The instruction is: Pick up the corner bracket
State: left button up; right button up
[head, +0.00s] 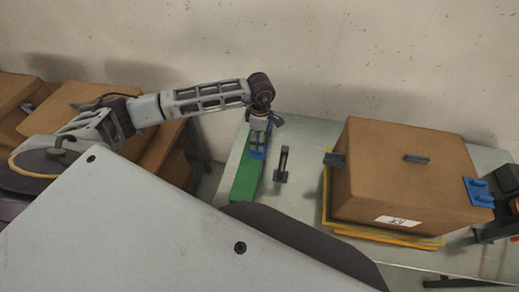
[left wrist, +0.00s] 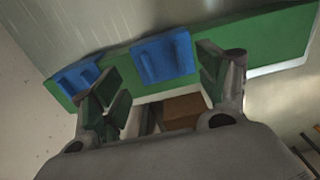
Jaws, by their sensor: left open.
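Two blue corner brackets sit on a green strip (left wrist: 272,40) in the left wrist view: one near the middle (left wrist: 163,58), one further left (left wrist: 76,78). In the head view the green strip (head: 245,181) lies on the table, with a little blue bracket (head: 257,155) showing just below my left gripper (head: 258,148). My left gripper points down over the strip, open. In the left wrist view its fingers (left wrist: 157,78) stand on either side of the middle bracket in the picture; I cannot tell whether they touch it. My right gripper is not clearly seen.
A small dark upright part (head: 283,165) stands between strip and box. Dark equipment (head: 503,200) is at the right edge.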

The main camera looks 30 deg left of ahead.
pick_arm(q)
jog(key=shift+f, duration=0.1)
jog(key=shift+s+f+p, duration=0.2)
jog(key=shift+f+p, duration=0.3)
jog(key=shift+f, duration=0.4)
jog(key=shift+f+p, duration=0.35)
jog(key=shift+f, duration=1.25)
jog(key=c, duration=1.1)
notch_tip(320, 180, up, 10)
jog(key=shift+b, duration=0.95)
